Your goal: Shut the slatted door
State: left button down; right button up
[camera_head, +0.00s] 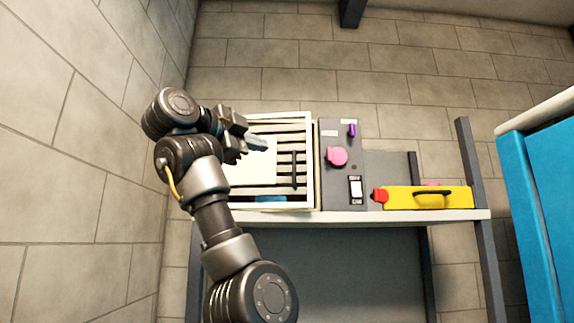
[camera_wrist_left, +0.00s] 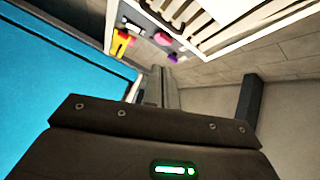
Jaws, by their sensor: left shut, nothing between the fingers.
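The slatted door (camera_head: 285,182) is in the head view, with pale slats, dark gaps and a dark bar handle (camera_head: 294,170) near its right side. It lies within a white frame (camera_head: 310,160) on the bench. I cannot tell from this angle how far it stands open. Pale slats and a white edge also show at the top of the left wrist view (camera_wrist_left: 240,30). My left gripper (camera_head: 264,144) is shut and empty, over the upper left part of the slats, left of the handle. It hides some of the door. My right gripper is not in view.
A cream panel (camera_head: 252,172) covers the left slats, and a blue thing (camera_head: 271,199) shows at the lower edge. A grey control panel (camera_head: 340,185) with a pink knob (camera_head: 337,156) and a yellow box (camera_head: 440,198) stand to the right. A wall is close on the left.

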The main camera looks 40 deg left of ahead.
aim_at(289, 164)
pick_arm(q)
jog(key=w+m+p, duration=0.1)
jog(key=w+p, duration=0.2)
jog(key=w, duration=0.1)
jog(key=w+a+m+p, duration=0.1)
jog(key=w+p, duration=0.3)
jog(key=w, duration=0.1)
jog(key=w+f+m+p, duration=0.1)
jog(key=w+m+p, duration=0.1)
jog(key=w+p, duration=0.1)
jog(key=shift+w+a+g+p, duration=0.3)
jog(key=shift+w+a, duration=0.05)
jog(key=shift+w, duration=0.35)
jog(key=shift+d, duration=0.1)
